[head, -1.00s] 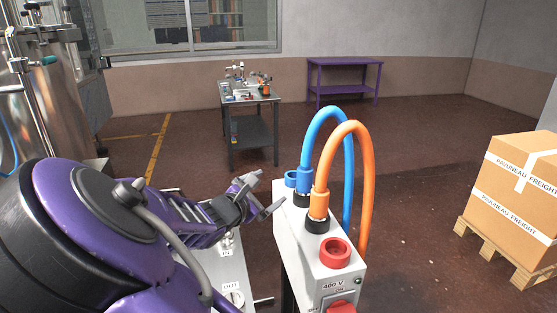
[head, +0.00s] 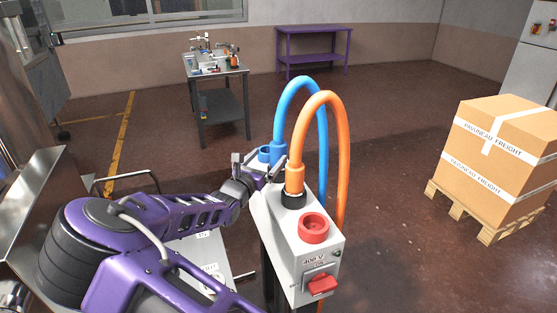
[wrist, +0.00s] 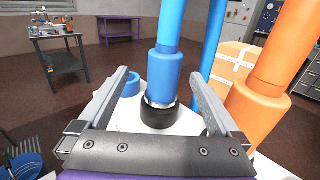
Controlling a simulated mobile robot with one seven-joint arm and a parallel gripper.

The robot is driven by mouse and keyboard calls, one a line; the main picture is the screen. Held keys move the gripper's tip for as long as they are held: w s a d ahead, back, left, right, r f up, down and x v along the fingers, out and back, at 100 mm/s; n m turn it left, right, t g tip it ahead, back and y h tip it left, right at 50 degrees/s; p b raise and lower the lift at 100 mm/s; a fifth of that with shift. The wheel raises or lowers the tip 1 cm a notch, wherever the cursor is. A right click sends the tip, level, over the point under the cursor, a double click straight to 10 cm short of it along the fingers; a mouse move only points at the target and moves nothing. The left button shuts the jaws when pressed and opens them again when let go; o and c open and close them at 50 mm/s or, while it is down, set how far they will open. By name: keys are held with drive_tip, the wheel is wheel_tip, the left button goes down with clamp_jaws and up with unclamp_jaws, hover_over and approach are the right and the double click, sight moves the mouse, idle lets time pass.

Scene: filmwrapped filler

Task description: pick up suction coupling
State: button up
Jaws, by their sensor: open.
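A blue coupling (head: 279,151) on a blue hose and an orange coupling (head: 294,180) on an orange hose stand upright on a grey box (head: 300,255) marked 400 V. No readable label shows which is the suction coupling. My gripper (head: 260,166) is open at the box's far end, close to the blue coupling. In the wrist view, the blue coupling (wrist: 165,72) shows between my two spread fingers, seated in a black collar (wrist: 160,112). The orange coupling (wrist: 258,105) stands right of my right finger.
An empty blue socket (head: 265,153) lies beside the blue coupling and an empty red socket (head: 314,228) at the box's near end. The two hoses arch high above the box. A cluttered steel table (head: 219,110), a purple bench (head: 314,50) and a palletised carton (head: 500,140) stand farther off.

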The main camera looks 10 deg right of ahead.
sight(275, 153)
drive_tip(key=x, duration=0.6)
drive_tip(key=shift+d, duration=0.45)
drive_tip(key=shift+s, duration=0.1)
clamp_jaws()
